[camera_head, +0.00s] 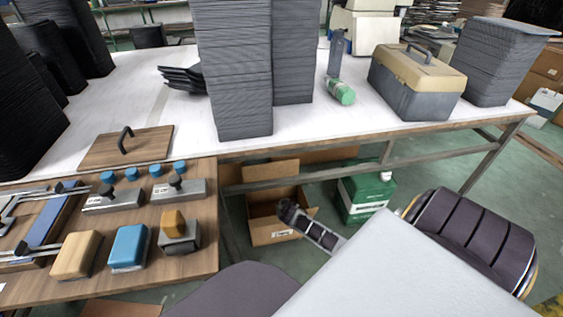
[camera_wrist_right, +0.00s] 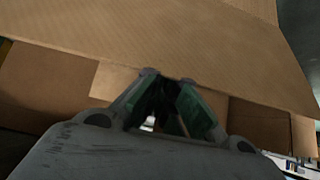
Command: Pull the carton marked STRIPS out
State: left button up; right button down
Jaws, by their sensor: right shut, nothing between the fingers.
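An open brown carton (camera_head: 262,232) stands on the floor under the white-topped table. A small white label is on its front face, too small to read. My right gripper (camera_head: 287,209) is at the carton's front right, by its upper edge. In the right wrist view, the fingers of my right gripper (camera_wrist_right: 168,112) are shut and empty. Brown cardboard (camera_wrist_right: 190,45) fills the view close ahead of them, a broad panel above and darker walls below. Whether the fingers touch the cardboard I cannot tell. My left gripper is not in view.
A green container (camera_head: 362,200) with a white cap stands right of the carton. A wooden bench (camera_head: 200,262) with blocks is on the left.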

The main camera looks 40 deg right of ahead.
jog(key=shift+s+a, duration=0.15)
jog(key=shift+s, duration=0.1)
jog(key=shift+s+a+f+p, duration=0.15)
jog(key=shift+s+a+p, duration=0.2)
jog(key=shift+s, duration=0.25)
jog(key=shift+s+a+f+p, duration=0.15)
jog(key=shift+s+a+p, duration=0.15)
jog(key=shift+s, duration=0.4)
jog(key=shift+s+a+f, duration=0.1)
jog(key=shift+s+a, duration=0.3)
jog(key=shift+s, duration=0.15)
jog(key=shift+s+f, duration=0.15)
jog(key=shift+s, duration=0.05)
jog(key=shift+s+a+f, duration=0.2)
jog(key=shift+s+a, duration=0.05)
